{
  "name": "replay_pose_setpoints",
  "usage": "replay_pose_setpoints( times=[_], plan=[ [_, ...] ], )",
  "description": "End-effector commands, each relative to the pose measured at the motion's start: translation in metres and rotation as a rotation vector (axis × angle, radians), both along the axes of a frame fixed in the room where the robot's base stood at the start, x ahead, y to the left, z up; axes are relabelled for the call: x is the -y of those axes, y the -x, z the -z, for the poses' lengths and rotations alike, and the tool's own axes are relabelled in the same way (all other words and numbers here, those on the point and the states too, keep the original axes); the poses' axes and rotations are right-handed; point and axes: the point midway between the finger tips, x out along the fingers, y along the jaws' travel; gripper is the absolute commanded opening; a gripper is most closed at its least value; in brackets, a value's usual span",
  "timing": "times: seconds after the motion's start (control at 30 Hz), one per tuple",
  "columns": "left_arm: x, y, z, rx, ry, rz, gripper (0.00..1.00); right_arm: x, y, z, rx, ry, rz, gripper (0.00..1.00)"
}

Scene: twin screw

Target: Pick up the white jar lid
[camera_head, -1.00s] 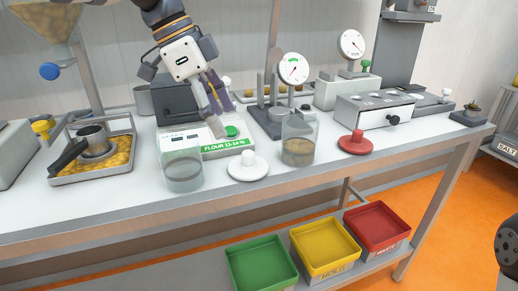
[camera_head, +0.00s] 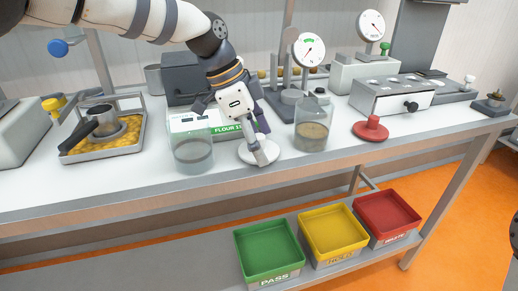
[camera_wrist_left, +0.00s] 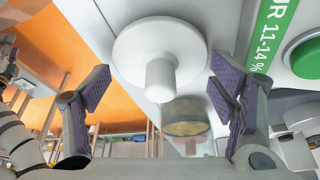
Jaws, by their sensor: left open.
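The white jar lid (camera_head: 260,152) lies on the bench between two glass jars, near the front edge. In the left wrist view the lid (camera_wrist_left: 160,52) shows as a white disc with a round knob pointing toward the gripper. My left gripper (camera_head: 260,150) is over the lid and partly hides it. In the left wrist view its two padded fingers (camera_wrist_left: 162,95) are open, one on each side of the knob, with clear gaps and nothing held. The right gripper is not recognisable in these views.
A glass jar (camera_head: 193,155) stands left of the lid and another jar (camera_head: 312,128) stands right. A red lid (camera_head: 371,128) lies farther right. A flour-labelled box (camera_head: 226,128) is just behind. Green (camera_head: 266,249), yellow (camera_head: 333,233) and red trays (camera_head: 388,215) sit on the lower shelf.

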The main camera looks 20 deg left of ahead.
Motion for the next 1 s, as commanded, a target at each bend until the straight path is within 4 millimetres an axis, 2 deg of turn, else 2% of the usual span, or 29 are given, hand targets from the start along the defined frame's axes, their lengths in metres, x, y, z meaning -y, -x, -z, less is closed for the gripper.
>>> replay_pose_setpoints(
  times=[0.07, 0.17, 0.2, 0.57, 0.67, 0.73, 0.97, 1.0],
  plan=[
    [0.000, 0.000, -0.001, 0.000, 0.000, 0.000, 0.76, 0.000, 0.000, 0.000, 0.001, 0.000, 0.000, 0.43],
    [0.000, 0.000, -0.001, 0.000, 0.000, 0.000, 0.53, 0.000, 0.000, 0.000, 0.001, 0.000, 0.000, 0.43],
    [0.000, 0.000, -0.001, 0.000, 0.000, 0.000, 0.50, 0.000, 0.000, 0.000, 0.000, 0.000, 0.000, 0.43],
    [0.000, 0.000, -0.005, 0.001, 0.001, 0.000, 0.50, 0.000, 0.000, 0.000, 0.000, 0.000, 0.000, 0.43],
    [0.000, -0.001, -0.017, 0.002, 0.001, -0.001, 0.50, 0.000, 0.000, 0.000, -0.001, 0.000, 0.000, 0.43],
    [0.000, -0.001, -0.033, 0.004, 0.001, 0.000, 0.50, 0.000, 0.001, 0.001, -0.002, 0.000, 0.000, 0.43],
    [0.003, 0.056, -0.108, 0.022, 0.001, 0.001, 0.50, 0.000, -0.023, -0.021, 0.086, 0.000, 0.000, 0.43],
    [0.004, 0.072, -0.113, 0.021, 0.000, 0.003, 0.50, 0.000, -0.029, -0.027, 0.108, 0.000, 0.000, 0.43]
  ],
)
